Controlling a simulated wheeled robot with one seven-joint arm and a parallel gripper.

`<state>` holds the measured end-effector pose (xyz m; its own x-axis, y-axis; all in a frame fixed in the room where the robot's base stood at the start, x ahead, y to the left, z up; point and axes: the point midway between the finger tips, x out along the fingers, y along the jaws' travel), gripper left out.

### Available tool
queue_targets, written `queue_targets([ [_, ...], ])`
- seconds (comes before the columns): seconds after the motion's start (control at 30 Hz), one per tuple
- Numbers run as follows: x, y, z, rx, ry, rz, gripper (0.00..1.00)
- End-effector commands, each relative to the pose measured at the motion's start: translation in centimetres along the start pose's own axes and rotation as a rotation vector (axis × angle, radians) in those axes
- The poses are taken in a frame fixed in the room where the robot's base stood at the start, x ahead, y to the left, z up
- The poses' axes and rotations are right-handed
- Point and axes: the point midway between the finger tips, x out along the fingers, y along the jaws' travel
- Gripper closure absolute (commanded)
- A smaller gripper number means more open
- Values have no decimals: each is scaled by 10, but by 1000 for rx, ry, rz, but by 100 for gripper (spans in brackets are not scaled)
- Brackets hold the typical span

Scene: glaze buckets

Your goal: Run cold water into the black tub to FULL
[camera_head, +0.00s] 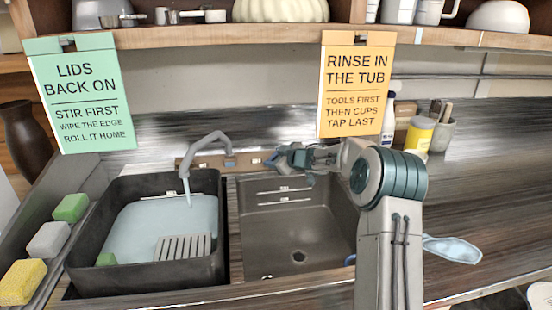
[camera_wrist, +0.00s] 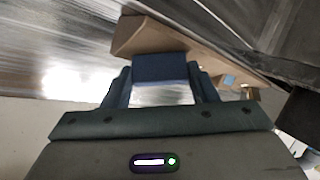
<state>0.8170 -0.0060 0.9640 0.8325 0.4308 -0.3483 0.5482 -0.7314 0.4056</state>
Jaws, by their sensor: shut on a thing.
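The black tub (camera_head: 90,235) stands in the left side of the sink and holds pale water (camera_head: 135,225). A thin stream falls into it from the grey tap spout (camera_head: 207,143). A small pale mark shows on the tub's back wall, just above the water; it is too small to read surely. My gripper (camera_head: 278,159) is at the wooden tap ledge (camera_head: 248,160), right of the spout. In the wrist view, my gripper (camera_wrist: 161,85) is shut on a dark blue block, apparently a tap handle (camera_wrist: 160,69). Its far side is hidden.
Sponges (camera_head: 48,240) line the left ledge. Two signs (camera_head: 80,95) (camera_head: 357,85) hang from the shelf.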

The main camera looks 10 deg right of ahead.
Motion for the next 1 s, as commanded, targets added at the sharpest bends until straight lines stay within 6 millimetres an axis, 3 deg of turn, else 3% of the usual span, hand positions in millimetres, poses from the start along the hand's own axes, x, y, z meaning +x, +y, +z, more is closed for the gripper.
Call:
queue_targets([
  [1.0, 4, -10, 6, 403, 2, 328, 70],
])
